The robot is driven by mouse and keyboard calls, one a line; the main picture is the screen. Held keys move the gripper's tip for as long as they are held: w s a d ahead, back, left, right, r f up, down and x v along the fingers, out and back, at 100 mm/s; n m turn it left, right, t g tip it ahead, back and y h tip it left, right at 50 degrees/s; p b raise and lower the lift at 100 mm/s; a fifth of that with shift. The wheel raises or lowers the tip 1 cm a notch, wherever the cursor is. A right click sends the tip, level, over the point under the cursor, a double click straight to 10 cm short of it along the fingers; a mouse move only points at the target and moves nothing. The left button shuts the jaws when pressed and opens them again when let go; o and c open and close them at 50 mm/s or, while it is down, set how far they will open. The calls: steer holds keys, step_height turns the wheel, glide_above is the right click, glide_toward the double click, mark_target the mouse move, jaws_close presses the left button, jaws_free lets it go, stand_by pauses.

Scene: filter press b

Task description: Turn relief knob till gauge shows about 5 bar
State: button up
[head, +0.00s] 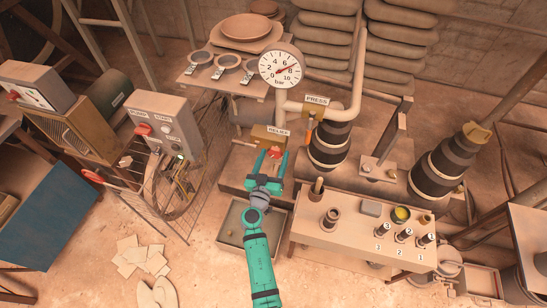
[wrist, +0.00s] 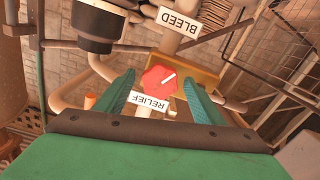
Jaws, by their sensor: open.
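The red relief knob (head: 274,152) is faceted and sits on a brass-coloured block under the RELIEF label (head: 278,132). In the wrist view the knob (wrist: 158,79) carries a white line that points to the upper right of the picture. My gripper (head: 271,164) is open, its two teal fingers on either side of the knob. In the wrist view my gripper (wrist: 158,88) shows a gap between each finger and the knob. The round white gauge (head: 281,69) is marked in bar; its red needle points right and slightly up, roughly between 6 and 8.
A black cylinder and pipe with a PRESS label (head: 317,100) stand right of the knob. The BLEED label (wrist: 178,19) shows beyond the knob. A bench (head: 310,228) with fittings is at lower right, and a grey control box (head: 165,125) is at left.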

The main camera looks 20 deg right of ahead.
steer(key=shift+c, duration=0.7)
steer(key=c, duration=0.9)
steer(key=shift+c, duration=0.2)
